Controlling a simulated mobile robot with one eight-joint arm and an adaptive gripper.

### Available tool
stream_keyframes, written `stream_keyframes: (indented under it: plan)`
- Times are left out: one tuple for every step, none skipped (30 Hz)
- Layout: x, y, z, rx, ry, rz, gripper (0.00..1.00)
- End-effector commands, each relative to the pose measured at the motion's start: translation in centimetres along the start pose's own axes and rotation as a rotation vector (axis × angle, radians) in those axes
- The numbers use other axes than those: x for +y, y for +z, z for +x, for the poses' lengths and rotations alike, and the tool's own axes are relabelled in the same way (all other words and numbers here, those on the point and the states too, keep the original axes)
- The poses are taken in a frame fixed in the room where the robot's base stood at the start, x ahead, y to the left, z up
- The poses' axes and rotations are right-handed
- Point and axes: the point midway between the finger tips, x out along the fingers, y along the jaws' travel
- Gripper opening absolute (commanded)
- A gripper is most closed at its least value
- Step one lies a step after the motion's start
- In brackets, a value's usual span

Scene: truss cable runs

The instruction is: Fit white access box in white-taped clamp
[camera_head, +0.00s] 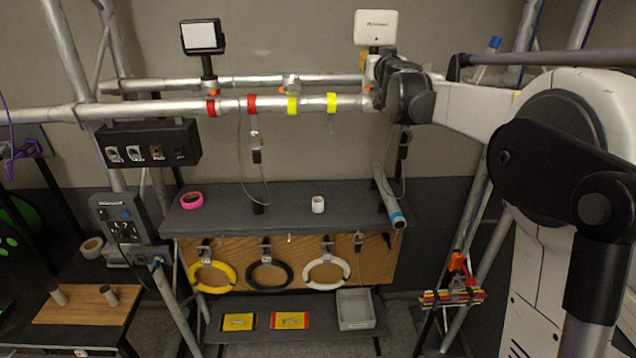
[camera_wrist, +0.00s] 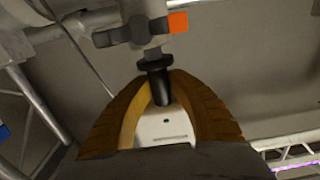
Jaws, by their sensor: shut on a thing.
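The white access box (camera_head: 376,27) is upright above the right part of the truss rail in the head view. In the wrist view the box (camera_wrist: 166,128) lies between my brown fingers, with its black stem (camera_wrist: 160,82) at the fingertips. My gripper (camera_wrist: 161,78) is shut on it; the gripper (camera_head: 380,70) is partly hidden in the head view. A clamp with an orange part (camera_wrist: 178,22) is just beyond the stem; the clamp's orange part (camera_head: 373,59) also shows in the head view. Stem and clamp look close or touching; seating is unclear. I cannot make out white tape.
The truss rail (camera_head: 150,109) carries red and yellow tape bands. A black-framed panel (camera_head: 203,37) stands on another clamp to the left. A black socket box (camera_head: 150,144) hangs at the left. Below is a grey shelf (camera_head: 270,200) with pink and white tape rolls.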

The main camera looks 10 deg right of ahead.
Motion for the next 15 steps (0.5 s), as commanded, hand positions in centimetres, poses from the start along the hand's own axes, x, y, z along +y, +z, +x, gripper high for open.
stream_keyframes:
  plan:
    - [0.00, 0.14, 0.00, 0.000, 0.000, 0.000, 0.00]
    - [0.00, 0.20, 0.00, 0.000, 0.000, 0.000, 0.00]
    - [0.00, 0.28, 0.00, 0.000, 0.000, 0.000, 0.00]
    - [0.00, 0.34, 0.00, 0.000, 0.000, 0.000, 0.00]
    - [0.00, 0.40, 0.00, 0.000, 0.000, 0.000, 0.00]
    - [0.00, 0.48, 0.00, 0.000, 0.000, 0.000, 0.00]
    - [0.00, 0.53, 0.00, 0.000, 0.000, 0.000, 0.00]
    - [0.00, 0.59, 0.00, 0.000, 0.000, 0.000, 0.00]
    - [0.00, 0.67, 0.00, 0.000, 0.000, 0.000, 0.00]
    - [0.00, 0.73, 0.00, 0.000, 0.000, 0.000, 0.00]
    - [0.00, 0.79, 0.00, 0.000, 0.000, 0.000, 0.00]
    - [0.00, 0.87, 0.00, 0.000, 0.000, 0.000, 0.00]
    - [0.00, 0.93, 0.00, 0.000, 0.000, 0.000, 0.00]
    - [0.00, 0.99, 0.00, 0.000, 0.000, 0.000, 0.00]
    - [0.00, 1.07, 0.00, 0.000, 0.000, 0.000, 0.00]
